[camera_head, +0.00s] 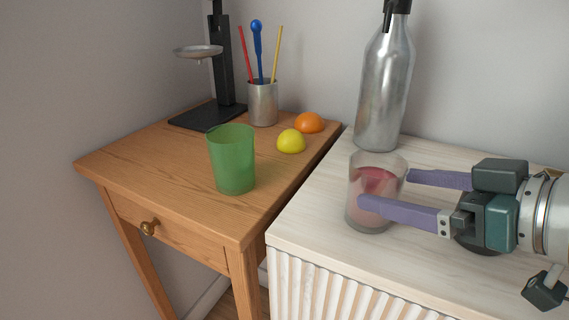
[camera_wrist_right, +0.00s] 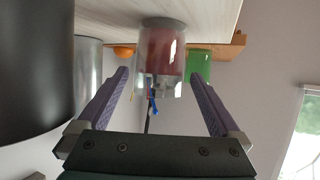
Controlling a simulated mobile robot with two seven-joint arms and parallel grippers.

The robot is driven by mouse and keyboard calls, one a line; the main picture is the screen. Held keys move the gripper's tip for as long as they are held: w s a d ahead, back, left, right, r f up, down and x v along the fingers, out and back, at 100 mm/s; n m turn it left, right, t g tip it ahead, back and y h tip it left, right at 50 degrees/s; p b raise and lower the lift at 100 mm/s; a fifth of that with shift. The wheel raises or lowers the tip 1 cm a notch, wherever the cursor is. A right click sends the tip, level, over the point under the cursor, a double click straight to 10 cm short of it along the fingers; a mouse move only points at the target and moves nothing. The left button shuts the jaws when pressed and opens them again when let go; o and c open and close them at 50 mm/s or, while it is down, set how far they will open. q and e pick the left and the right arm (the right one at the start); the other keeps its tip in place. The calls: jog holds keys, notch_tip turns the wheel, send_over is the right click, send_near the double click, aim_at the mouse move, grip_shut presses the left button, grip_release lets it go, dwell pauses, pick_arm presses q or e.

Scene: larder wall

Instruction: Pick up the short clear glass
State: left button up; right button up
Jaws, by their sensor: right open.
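The short clear glass (camera_head: 374,168) stands upright on the pale cabinet top, with something pinkish-red showing in it. It also shows in the right wrist view (camera_wrist_right: 162,52), near the fingertips. My right gripper (camera_head: 387,188) is open, its purple fingers reaching in from the right. In the head view the near finger crosses in front of the glass and the far finger is at its far right side. In the right wrist view the glass shows between the two fingers (camera_wrist_right: 158,76), with gaps on both sides. My left gripper is not in view.
A tall metal bottle (camera_head: 386,88) stands just behind the glass on the cabinet (camera_head: 310,215). On the wooden table (camera_head: 160,165) at left are a green cup (camera_head: 232,160), a lemon half (camera_head: 291,141), an orange half (camera_head: 309,122), a utensil holder (camera_head: 263,104) and a black stand (camera_head: 228,60).

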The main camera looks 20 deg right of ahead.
aim_at(356, 182)
jog(key=shift+x, duration=1.05)
jog(key=b+x, duration=0.1)
jog(key=x, duration=0.4)
jog(key=shift+w+f, duration=0.25)
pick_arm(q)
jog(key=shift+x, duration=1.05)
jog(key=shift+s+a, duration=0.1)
pick_arm(e)
jog(key=shift+r, duration=0.1)
grip_shut()
